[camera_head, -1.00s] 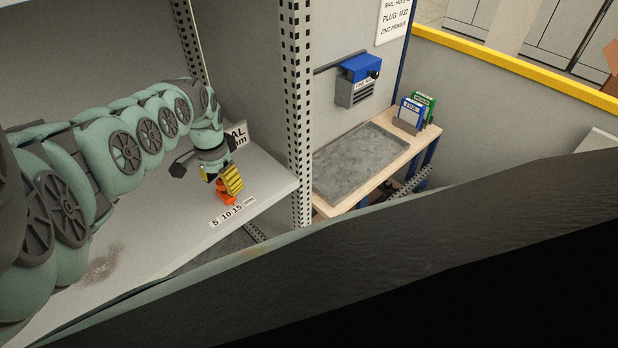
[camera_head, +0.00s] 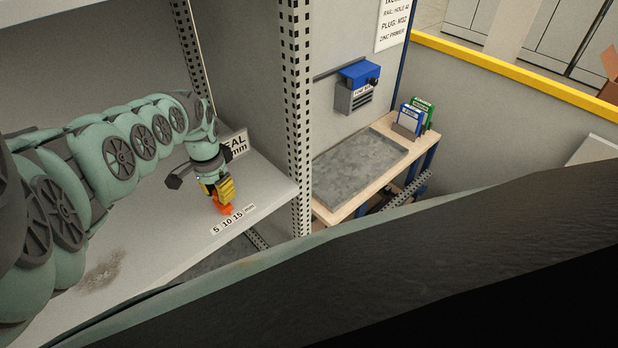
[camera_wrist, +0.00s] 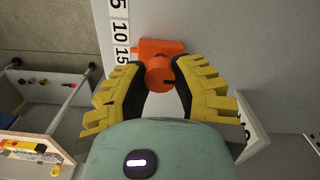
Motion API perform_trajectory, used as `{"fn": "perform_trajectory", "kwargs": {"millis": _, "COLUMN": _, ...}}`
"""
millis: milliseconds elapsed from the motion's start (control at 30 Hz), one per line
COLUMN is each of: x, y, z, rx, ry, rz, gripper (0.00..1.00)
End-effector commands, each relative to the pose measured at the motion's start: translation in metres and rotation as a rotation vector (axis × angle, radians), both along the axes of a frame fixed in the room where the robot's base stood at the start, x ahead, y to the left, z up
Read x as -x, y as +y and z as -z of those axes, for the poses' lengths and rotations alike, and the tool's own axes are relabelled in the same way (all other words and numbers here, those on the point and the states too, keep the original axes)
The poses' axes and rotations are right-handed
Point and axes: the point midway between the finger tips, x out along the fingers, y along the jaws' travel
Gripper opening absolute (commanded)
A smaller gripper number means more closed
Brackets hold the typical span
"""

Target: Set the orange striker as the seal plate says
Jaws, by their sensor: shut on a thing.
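The orange striker (camera_wrist: 160,66) is between the two yellow fingers of my gripper (camera_wrist: 160,84), which is shut on its round knob. In the head view the striker (camera_head: 224,208) stands on the grey shelf behind a white scale strip (camera_head: 232,220) marked 5, 10, 15 mm. In the wrist view the striker's flat base lies beside the 15 end of the strip (camera_wrist: 120,28); its exact reading cannot be told. The seal plate (camera_head: 237,145) stands behind my gripper. My arm covers part of it, and its number cannot be read; only "EAL" and "mm" show.
A perforated upright post (camera_head: 297,120) stands at the shelf's right end. The shelf's front left is clear apart from a brown stain (camera_head: 100,270).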

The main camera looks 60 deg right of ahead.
Motion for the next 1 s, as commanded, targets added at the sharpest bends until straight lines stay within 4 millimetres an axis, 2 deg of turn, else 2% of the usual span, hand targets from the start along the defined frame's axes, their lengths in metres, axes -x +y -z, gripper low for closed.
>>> {"fn": "perform_trajectory", "kwargs": {"millis": 33, "x": -0.0021, "y": 0.01, "z": -0.0045, "rx": -0.008, "ry": 0.003, "rz": -0.006, "gripper": 0.0}}
{"fn": "perform_trajectory", "kwargs": {"millis": 133, "x": -0.0035, "y": 0.0181, "z": -0.0027, "rx": -0.008, "ry": 0.004, "rz": -0.005, "gripper": 0.0}}
{"fn": "perform_trajectory", "kwargs": {"millis": 400, "x": -0.0043, "y": 0.0181, "z": 0.0006, "rx": -0.004, "ry": 0.0, "rz": -0.004, "gripper": 0.0}}
{"fn": "perform_trajectory", "kwargs": {"millis": 433, "x": -0.0043, "y": 0.018, "z": 0.0006, "rx": -0.004, "ry": 0.0, "rz": -0.004, "gripper": 0.3}}
{"fn": "perform_trajectory", "kwargs": {"millis": 700, "x": -0.0042, "y": 0.0173, "z": 0.0002, "rx": -0.003, "ry": -0.001, "rz": -0.003, "gripper": 0.57}}
{"fn": "perform_trajectory", "kwargs": {"millis": 733, "x": -0.0042, "y": 0.0173, "z": 0.0002, "rx": -0.003, "ry": -0.001, "rz": -0.002, "gripper": 0.6}}
{"fn": "perform_trajectory", "kwargs": {"millis": 1000, "x": -0.0042, "y": 0.0169, "z": -0.0004, "rx": -0.002, "ry": -0.001, "rz": -0.002, "gripper": 0.61}}
